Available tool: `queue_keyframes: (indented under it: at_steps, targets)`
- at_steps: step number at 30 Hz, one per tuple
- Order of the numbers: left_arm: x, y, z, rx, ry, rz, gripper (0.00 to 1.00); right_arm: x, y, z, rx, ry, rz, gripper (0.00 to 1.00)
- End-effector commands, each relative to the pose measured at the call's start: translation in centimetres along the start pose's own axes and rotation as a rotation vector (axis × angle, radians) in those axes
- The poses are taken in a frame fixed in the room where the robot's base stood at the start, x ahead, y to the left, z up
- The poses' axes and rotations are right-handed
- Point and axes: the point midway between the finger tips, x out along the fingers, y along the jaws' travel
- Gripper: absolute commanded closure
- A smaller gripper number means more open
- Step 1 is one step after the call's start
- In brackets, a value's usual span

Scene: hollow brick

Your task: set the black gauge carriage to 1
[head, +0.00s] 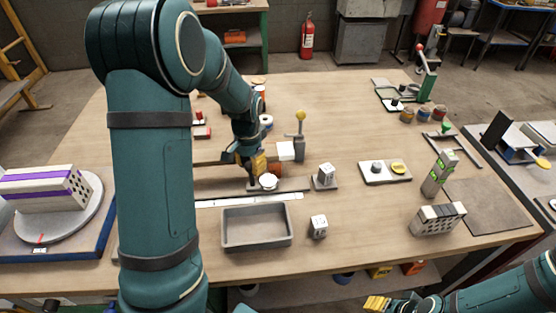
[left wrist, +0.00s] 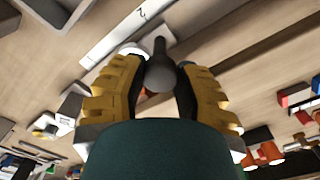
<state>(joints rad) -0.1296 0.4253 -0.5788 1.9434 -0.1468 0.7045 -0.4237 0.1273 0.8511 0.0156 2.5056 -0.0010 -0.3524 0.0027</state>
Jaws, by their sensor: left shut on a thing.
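My left gripper (head: 256,168) points down over a grey rail (head: 292,184) in the middle of the table. In the left wrist view its yellow fingers (left wrist: 158,88) are on both sides of a dark rounded knob (left wrist: 160,72), which I take for the black gauge carriage's handle; the gripper is shut on it. The carriage body is mostly hidden. A white scale strip (head: 275,197) lies along the rail's near side. In the left wrist view a "2" mark shows on the scale strip (left wrist: 125,32). My right gripper (head: 376,303) is at the bottom edge, away from the rail; its finger opening is unclear.
A grey tray (head: 256,243) stands in front of the scale, with a small white-grey block (head: 319,227) to its right. Another block (head: 325,175) is at the rail's right end. A yellow-knobbed post (head: 300,125) stands behind.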

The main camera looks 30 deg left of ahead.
Motion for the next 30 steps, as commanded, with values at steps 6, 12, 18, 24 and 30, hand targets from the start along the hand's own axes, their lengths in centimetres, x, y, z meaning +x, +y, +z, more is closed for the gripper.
queue_keyframes:
  at_steps: [6,12,18,24,30]
  targets:
    - [0.1,-4.4,4.4,-0.005,0.000,0.000,1.00,0.1,0.1,0.0,0.000,0.000,0.000,0.53]
    - [0.1,-7.0,7.0,-0.004,0.000,0.000,1.00,0.4,0.1,0.0,0.000,0.001,0.000,0.53]
    - [0.1,-8.2,8.2,0.000,-0.001,0.000,1.00,0.5,0.2,0.0,0.000,0.002,0.000,0.53]
    - [0.1,-8.3,8.3,0.002,-0.001,0.001,1.00,0.5,0.2,-0.1,0.000,0.002,0.000,0.53]
    - [0.1,-8.3,8.3,0.002,-0.001,0.001,1.00,0.5,0.2,-0.1,0.000,0.002,0.000,0.53]
